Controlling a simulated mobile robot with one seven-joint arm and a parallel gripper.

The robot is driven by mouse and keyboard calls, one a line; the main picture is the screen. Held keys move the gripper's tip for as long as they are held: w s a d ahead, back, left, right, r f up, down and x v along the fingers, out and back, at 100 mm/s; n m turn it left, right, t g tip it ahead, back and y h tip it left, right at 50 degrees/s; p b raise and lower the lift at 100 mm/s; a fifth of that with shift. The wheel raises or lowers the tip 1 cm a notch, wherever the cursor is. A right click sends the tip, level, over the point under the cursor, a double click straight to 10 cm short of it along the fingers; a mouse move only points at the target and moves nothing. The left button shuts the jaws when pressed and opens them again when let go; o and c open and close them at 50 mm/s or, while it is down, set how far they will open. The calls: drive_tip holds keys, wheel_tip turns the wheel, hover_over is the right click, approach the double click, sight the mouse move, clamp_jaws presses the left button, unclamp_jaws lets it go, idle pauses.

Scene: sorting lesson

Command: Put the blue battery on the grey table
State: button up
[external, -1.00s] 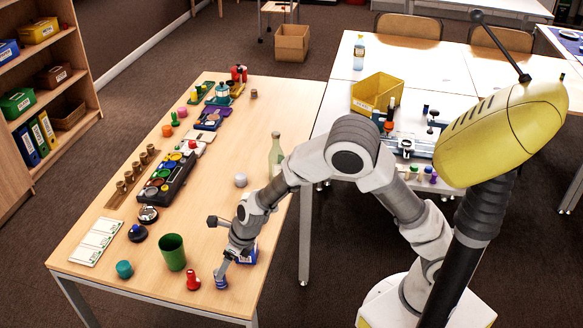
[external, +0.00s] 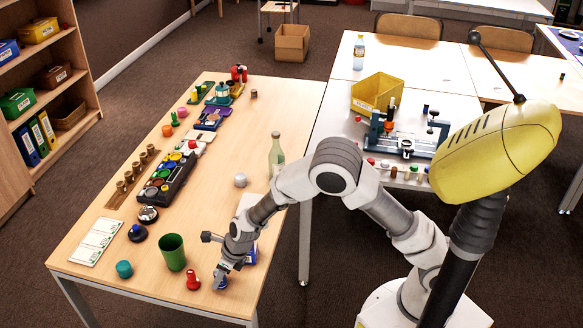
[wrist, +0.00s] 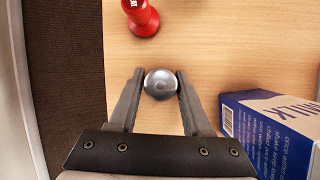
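The blue battery (external: 221,284) stands upright near the front edge of the wooden table. In the wrist view only its round silver top (wrist: 161,84) shows, between the fingertips. My gripper (external: 224,279) points down at it, and it fills the wrist view's lower half (wrist: 161,88). Its two fingers lie close against both sides of the battery, with no clear gap. In the external view the fingers hide much of the battery. The pale grey table (external: 455,106) is at the right, beyond the wooden one.
A red pawn-like piece (external: 193,280) stands just left of my gripper; a blue-and-white milk carton (wrist: 272,125) is close on the right. A green cup (external: 173,252) and glass bottle (external: 276,158) stand nearby. The grey table holds a yellow bin (external: 377,92) and a blue device (external: 400,143).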

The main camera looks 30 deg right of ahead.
clamp_jaws()
